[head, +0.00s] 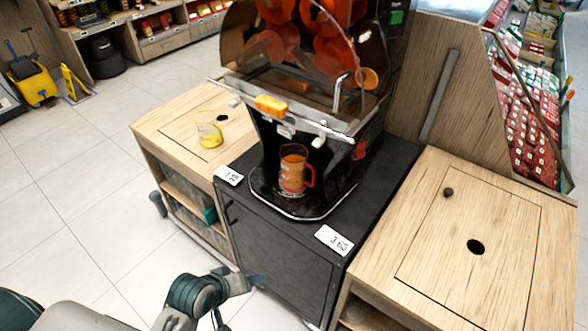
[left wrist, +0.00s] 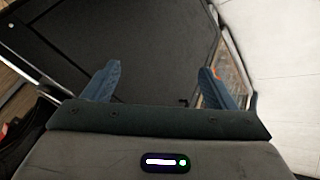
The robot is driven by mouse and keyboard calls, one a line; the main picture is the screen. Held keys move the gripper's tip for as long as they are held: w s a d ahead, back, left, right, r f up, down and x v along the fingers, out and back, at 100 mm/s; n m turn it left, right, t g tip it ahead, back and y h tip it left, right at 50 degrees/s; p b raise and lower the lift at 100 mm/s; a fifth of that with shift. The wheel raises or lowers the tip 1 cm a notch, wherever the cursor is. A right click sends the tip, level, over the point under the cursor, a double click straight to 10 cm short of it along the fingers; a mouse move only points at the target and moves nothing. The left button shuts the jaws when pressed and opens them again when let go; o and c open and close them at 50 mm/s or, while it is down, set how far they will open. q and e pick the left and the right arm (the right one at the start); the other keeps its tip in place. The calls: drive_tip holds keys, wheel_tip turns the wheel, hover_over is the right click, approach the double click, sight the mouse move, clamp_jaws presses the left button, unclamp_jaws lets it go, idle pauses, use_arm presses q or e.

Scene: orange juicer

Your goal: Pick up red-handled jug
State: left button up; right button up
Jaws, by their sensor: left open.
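The red-handled jug (head: 293,172) is clear with orange contents and a red handle on its right side. It stands upright on the black drip tray (head: 309,213) of the juicer, under the spout area. My left gripper (head: 238,301) is low in front of the black cabinet, below and to the left of the jug and well apart from it. In the left wrist view, the two blue fingers of the left gripper (left wrist: 160,88) are spread with nothing between them. The jug does not show in that view. My right gripper is not in view.
The juicer's clear cover (head: 285,45) and front rail overhang the jug. A yellow-handled jug (head: 210,132) stands on the left wooden counter (head: 165,125). Price cards (head: 333,240) lie along the black cabinet's (head: 275,260) front edge. The right wooden counter (head: 440,290) is mostly clear.

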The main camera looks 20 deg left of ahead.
use_arm(q)
drive_tip(key=w+d+r+n+t+h, duration=0.2)
drive_tip(key=w+d+r+n+t, duration=0.1)
drive_tip(key=w+r+n, duration=0.3)
drive_tip(key=n+t, duration=0.8)
drive_tip(key=n, duration=1.3)
approach(286, 173)
drive_tip(key=w, duration=0.3)
drive_tip(key=shift+w+d+f+h, duration=0.2)
drive_tip(key=shift+w+d+h, duration=0.05)
drive_tip(key=shift+h, duration=0.15)
drive_tip(key=x, duration=0.4)
drive_tip(key=shift+w, duration=0.4)
drive_tip(key=shift+w+d, duration=0.2)
drive_tip(key=shift+w, duration=0.35)
drive_tip(key=x, duration=0.4)
drive_tip(key=shift+w+d, duration=0.15)
drive_tip(key=shift+w, duration=0.2)
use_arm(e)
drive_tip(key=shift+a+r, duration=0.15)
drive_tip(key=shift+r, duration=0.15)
